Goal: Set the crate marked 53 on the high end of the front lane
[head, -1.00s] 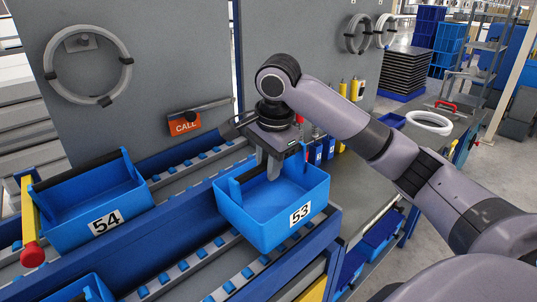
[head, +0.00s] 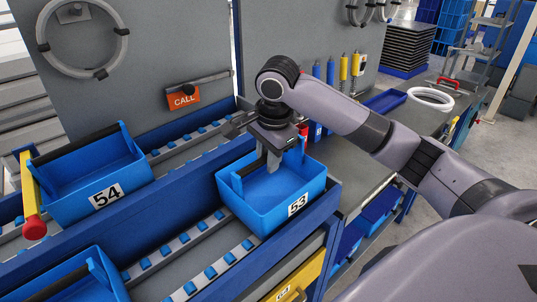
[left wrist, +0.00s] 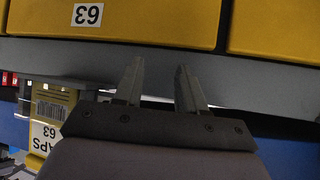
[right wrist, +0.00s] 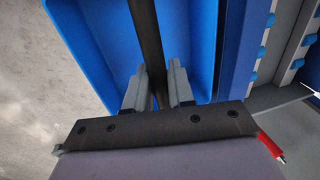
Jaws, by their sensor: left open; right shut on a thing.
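The blue crate marked 53 (head: 264,216) is at the right end of the front lane (head: 205,246), a sloping track with blue rollers. My right gripper (head: 270,162) is above it, shut on its dark bar handle, which shows between the fingers in the right wrist view (right wrist: 150,40). The crate looks about level and overlaps the lane's end in the head view; I cannot tell whether its underside touches the rollers. My left gripper (left wrist: 157,75) is open and empty in the left wrist view, its fingers pointing toward yellow bins, one labelled 63 (left wrist: 150,18).
The blue crate marked 54 (head: 100,185) sits on the back lane (head: 190,146). Another blue crate (head: 75,285) is lower on the front lane. A red-tipped yellow bar (head: 32,200) stands at left. A grey panel with an orange CALL sign (head: 182,97) rises behind. Rollers left of crate 53 are bare.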

